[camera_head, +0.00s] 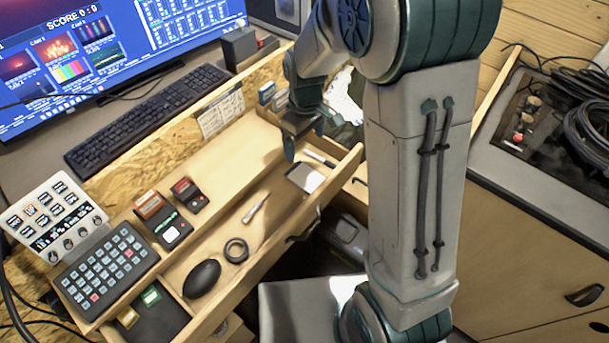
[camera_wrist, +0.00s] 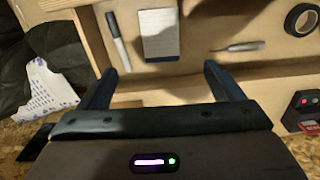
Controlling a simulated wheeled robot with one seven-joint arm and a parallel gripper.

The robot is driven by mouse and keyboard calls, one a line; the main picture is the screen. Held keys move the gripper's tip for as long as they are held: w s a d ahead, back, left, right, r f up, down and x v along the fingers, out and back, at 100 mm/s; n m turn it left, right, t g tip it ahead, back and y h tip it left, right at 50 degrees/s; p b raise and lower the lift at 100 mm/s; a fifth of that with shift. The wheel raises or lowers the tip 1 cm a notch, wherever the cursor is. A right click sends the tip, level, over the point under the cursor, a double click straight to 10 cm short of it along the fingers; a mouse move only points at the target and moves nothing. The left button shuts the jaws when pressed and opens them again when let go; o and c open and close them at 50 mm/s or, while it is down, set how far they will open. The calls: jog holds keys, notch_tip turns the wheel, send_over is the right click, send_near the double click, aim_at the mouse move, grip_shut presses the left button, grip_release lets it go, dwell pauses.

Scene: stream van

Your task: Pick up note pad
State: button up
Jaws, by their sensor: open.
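The note pad (camera_head: 305,177) is a small white pad with a grey top band, lying in the open wooden drawer at its right end. In the wrist view the note pad (camera_wrist: 160,38) lies flat, with faint lines on its page, beyond and between my fingertips. My gripper (camera_head: 297,142) is above the back of the drawer, behind the pad. In the wrist view my gripper (camera_wrist: 160,75) is open and empty, its two fingers apart and pointing toward the pad. My gripper does not appear to touch the pad.
A marker (camera_wrist: 118,42) lies close beside the pad. A screwdriver-like tool (camera_head: 255,208), a tape roll (camera_head: 236,250) and a black mouse (camera_head: 202,278) lie elsewhere in the drawer. The drawer's front wall (camera_head: 290,236) and a keyboard (camera_head: 146,117) border the area.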

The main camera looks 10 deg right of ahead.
aim_at(305, 176)
notch_tip(305, 176, down, 13)
jog(key=shift+f, duration=0.1)
jog(key=c, duration=1.1)
